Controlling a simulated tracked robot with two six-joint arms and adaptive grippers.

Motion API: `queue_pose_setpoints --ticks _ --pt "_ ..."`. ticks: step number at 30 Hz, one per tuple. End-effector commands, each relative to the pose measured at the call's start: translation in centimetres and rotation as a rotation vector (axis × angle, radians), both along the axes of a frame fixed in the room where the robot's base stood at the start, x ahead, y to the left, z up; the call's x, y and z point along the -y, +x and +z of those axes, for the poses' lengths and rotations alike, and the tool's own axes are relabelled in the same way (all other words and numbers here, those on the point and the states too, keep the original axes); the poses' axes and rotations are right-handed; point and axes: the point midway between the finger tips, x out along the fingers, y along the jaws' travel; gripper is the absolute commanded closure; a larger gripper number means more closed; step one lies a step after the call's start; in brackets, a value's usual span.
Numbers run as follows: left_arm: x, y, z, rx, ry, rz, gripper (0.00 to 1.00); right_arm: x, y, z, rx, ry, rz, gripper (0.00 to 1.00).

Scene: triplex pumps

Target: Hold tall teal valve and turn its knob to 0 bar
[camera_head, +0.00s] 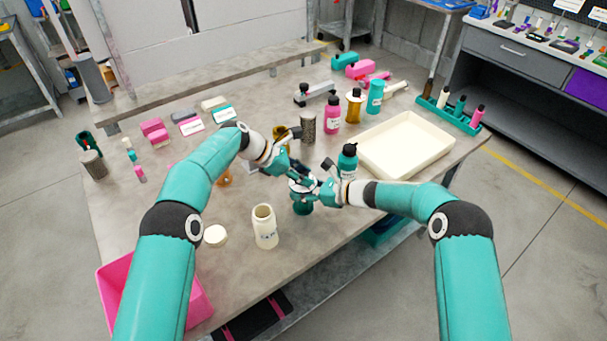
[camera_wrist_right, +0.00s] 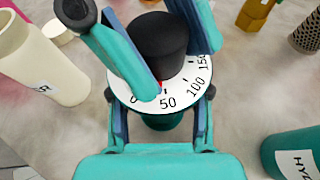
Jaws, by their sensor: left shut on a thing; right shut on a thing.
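The teal valve (camera_head: 303,208) stands upright near the middle of the table. In the right wrist view, its white dial (camera_wrist_right: 168,103) reads 0, 50, 100 and 150, with a black knob (camera_wrist_right: 160,45) on top. A small red mark at the knob's foot shows near the 50. My right gripper (camera_head: 318,193) is shut on the valve's body; its fingers (camera_wrist_right: 160,115) stand on both sides below the dial. My left gripper (camera_head: 298,176) is shut on the knob from above, one finger on each side. The left finger partly covers the dial near 0.
A cream open jar (camera_head: 265,228) and its round lid (camera_head: 215,236) are left of the valve. A teal bottle (camera_head: 347,162) stands close at right, before a cream tray (camera_head: 405,145). A pink bin (camera_head: 196,300) is at the front left. Several bottles stand behind.

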Motion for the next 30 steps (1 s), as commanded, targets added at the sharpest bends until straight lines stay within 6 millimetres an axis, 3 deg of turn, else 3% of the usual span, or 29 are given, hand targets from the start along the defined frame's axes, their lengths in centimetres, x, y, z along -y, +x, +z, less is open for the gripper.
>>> queue_pose_setpoints --ticks 11,12,16,30 --pt "-0.50 0.31 -0.13 0.009 0.007 0.005 0.99 -0.11 -0.16 0.10 0.000 0.003 0.007 1.00" --pt "-0.50 0.30 -0.13 0.009 0.007 0.005 0.58 -0.10 -0.15 0.09 0.000 0.003 0.007 1.00" --pt "-0.39 0.24 -0.07 0.008 0.006 0.003 0.38 -0.07 -0.11 0.08 -0.001 0.003 0.005 1.00" --pt "-0.98 0.05 0.85 0.006 0.002 0.001 0.38 -0.02 -0.01 0.08 0.000 0.001 0.001 1.00"
